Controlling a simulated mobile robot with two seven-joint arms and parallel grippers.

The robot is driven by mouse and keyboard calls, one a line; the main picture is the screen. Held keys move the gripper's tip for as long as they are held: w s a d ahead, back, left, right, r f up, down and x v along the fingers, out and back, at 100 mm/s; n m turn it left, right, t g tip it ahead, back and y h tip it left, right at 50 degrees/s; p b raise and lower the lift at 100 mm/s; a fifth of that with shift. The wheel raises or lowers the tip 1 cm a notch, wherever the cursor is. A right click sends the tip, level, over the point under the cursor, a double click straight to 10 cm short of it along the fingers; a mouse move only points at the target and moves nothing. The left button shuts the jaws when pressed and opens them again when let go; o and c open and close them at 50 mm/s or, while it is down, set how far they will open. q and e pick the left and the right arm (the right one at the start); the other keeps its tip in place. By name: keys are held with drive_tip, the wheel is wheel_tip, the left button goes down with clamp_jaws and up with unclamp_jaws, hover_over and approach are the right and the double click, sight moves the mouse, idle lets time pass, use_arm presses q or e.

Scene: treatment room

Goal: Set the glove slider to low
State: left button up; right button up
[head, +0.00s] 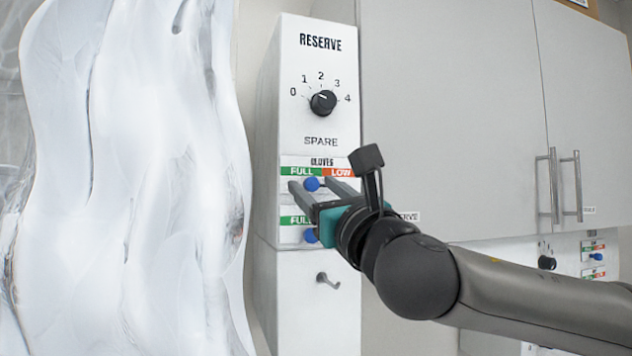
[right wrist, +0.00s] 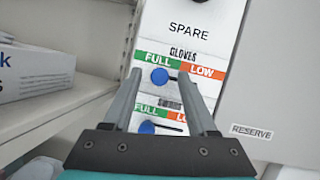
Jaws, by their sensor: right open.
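The glove slider has a round blue knob (head: 311,184) under the GLOVES label, between a green FULL and an orange LOW marking. In the right wrist view the knob (right wrist: 159,75) sits under the FULL side, with its dark slot running right toward LOW. My right gripper (head: 312,182) is open and reaches in from the right. In the right wrist view its fingers (right wrist: 160,73) appear on either side of the knob, with gaps on both sides. Whether the tips reach the knob's depth is unclear. My left gripper is not in view.
A second blue slider knob (head: 310,235) sits just below, also near FULL. A black SPARE dial (head: 323,102) is above and a hook (head: 328,281) below. A white curtain-like sheet (head: 130,180) stands left. Grey cabinet doors (head: 450,110) are right. A box (right wrist: 45,72) lies on a shelf.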

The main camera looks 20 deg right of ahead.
drive_tip(key=shift+w+r, duration=0.1)
drive_tip(key=shift+w, duration=0.1)
clamp_jaws()
idle(0.4)
idle(1.0)
